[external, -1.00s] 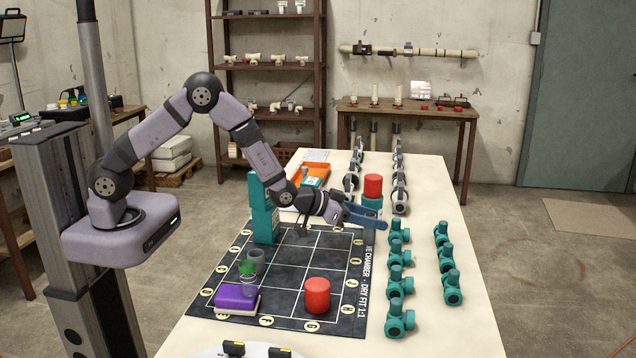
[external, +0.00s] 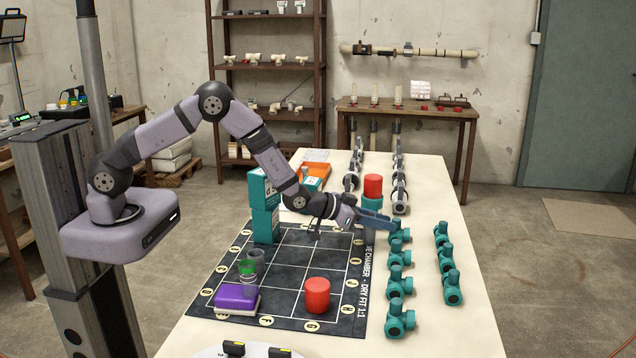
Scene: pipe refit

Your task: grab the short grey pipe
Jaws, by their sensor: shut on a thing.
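My gripper (external: 380,219) is above the right edge of the dark mat, in front of the teal stand with a red cylinder. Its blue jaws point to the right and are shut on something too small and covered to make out. A short grey pipe-like piece (external: 256,256), open at the top, stands upright on the left part of the dark mat (external: 283,279). It is behind a green cup-like piece (external: 247,268) and well to the left of my gripper. I cannot tell whether this is the short grey pipe of the task.
A purple block (external: 237,297) and a red cylinder (external: 317,295) are on the mat. Another red cylinder (external: 373,185) tops a teal stand. Teal valves (external: 400,284) line the right. Clamps (external: 398,185) stand behind.

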